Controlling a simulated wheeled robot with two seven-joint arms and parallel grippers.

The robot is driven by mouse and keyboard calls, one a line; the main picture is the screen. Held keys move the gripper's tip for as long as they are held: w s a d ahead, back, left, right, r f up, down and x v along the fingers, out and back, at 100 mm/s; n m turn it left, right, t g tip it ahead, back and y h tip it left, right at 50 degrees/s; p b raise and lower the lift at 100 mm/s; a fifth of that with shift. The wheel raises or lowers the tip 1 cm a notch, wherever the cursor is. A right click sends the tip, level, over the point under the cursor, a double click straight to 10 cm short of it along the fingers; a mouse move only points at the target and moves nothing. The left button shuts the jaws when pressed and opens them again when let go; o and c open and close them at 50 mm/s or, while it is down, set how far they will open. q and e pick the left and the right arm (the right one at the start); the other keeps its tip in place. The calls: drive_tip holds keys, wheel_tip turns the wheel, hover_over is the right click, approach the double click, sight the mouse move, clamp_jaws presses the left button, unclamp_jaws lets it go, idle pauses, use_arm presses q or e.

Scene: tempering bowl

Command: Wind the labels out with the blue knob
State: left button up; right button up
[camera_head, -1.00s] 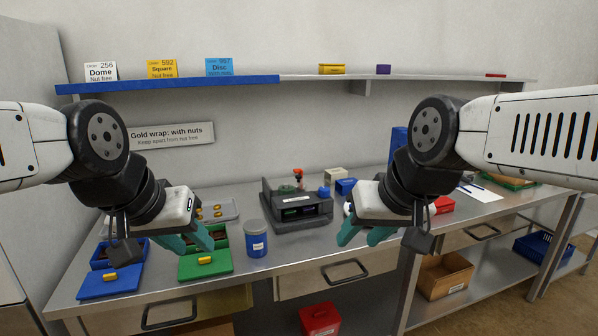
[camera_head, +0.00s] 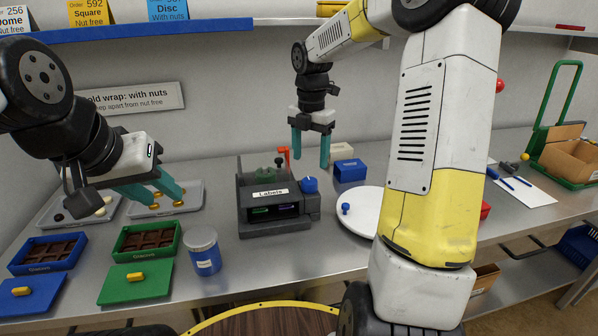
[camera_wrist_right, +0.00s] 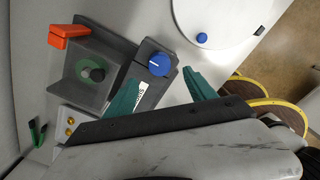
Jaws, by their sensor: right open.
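The dark label dispenser (camera_head: 272,222), marked "Labels", stands on the steel bench. Its blue knob (camera_head: 310,184) is on the top right side; the knob with its white mark (camera_wrist_right: 159,64) also shows in the right wrist view. My right gripper (camera_head: 310,160) is open and empty, pointing down, and appears above and beyond the knob. In the right wrist view its fingers (camera_wrist_right: 167,82) show on either side of the knob's line, apart from it. My left gripper (camera_head: 166,196) is open and empty, above the bench near the green tray at the left.
A blue jar (camera_head: 204,252) stands left of the dispenser. A blue box (camera_head: 350,170) is behind it and a white turntable (camera_head: 362,218) to its right. Green (camera_head: 146,243) and blue (camera_head: 50,252) chocolate trays lie at the left. The shelf (camera_head: 215,30) hangs above.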

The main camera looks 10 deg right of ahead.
sight(310, 180)
drive_tip(key=shift+w+f, duration=0.2)
drive_tip(key=shift+f, duration=0.25)
wheel_tip(310, 180, down, 7)
drive_tip(key=shift+s+f, duration=0.1)
drive_tip(key=shift+f, duration=0.05)
drive_tip(key=c, duration=1.4)
